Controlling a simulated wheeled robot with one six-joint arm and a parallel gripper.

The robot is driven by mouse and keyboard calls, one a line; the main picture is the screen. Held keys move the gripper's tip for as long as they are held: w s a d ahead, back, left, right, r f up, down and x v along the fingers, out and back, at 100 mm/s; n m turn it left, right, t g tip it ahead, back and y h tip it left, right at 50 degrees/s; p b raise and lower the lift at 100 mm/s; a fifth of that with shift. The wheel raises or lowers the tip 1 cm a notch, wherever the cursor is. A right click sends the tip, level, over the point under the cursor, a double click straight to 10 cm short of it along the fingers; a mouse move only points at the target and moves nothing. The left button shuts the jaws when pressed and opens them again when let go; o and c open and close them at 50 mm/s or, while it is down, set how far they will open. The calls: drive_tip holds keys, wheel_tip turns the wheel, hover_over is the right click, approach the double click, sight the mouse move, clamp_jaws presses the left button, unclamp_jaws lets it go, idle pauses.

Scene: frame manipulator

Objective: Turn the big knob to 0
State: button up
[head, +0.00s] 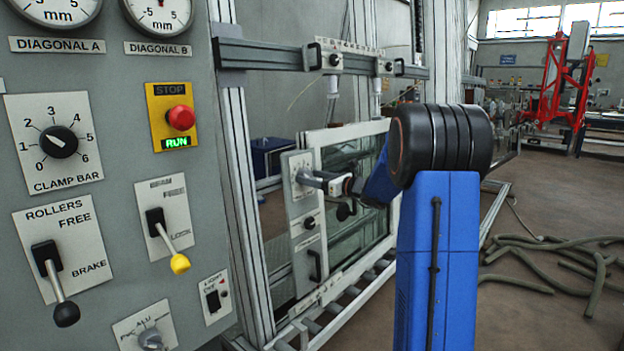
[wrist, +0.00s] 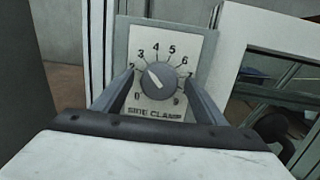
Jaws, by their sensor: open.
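A round grey knob (wrist: 159,79) sits on a pale plate (wrist: 186,38) lettered SIDE CLAMP, with numbers around it, in the wrist view. Its light pointer line slants up and left, roughly towards the 3. My gripper (wrist: 161,76) is open, with one finger left of the knob and one right; whether they touch it I cannot tell. In the head view my gripper (head: 318,180) is at the small panel (head: 305,222) on the frame, and the grey knob is hard to make out there. A black CLAMP BAR knob (head: 58,142) is on the near panel, its mark towards upper left.
The near grey panel (head: 100,75) carries a red stop button (head: 181,118), a black-ended lever (head: 57,285) and a yellow-ended lever (head: 169,241). A glazed white frame (head: 350,215) stands beside the small panel. Hoses (head: 560,262) lie on the floor at right.

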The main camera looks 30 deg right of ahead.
drive_tip(key=shift+c, duration=0.6)
drive_tip(key=c, duration=0.9)
drive_tip(key=n, duration=0.5)
drive_tip(key=shift+g, duration=0.3)
drive_tip(key=shift+s+a+f+n+g, duration=0.1)
drive_tip(key=shift+n+g, duration=0.25)
drive_tip(key=shift+n, duration=3)
drive_tip(key=shift+a+n+g, duration=0.1)
drive_tip(key=shift+n+g, duration=0.25)
drive_tip(key=shift+n, duration=3)
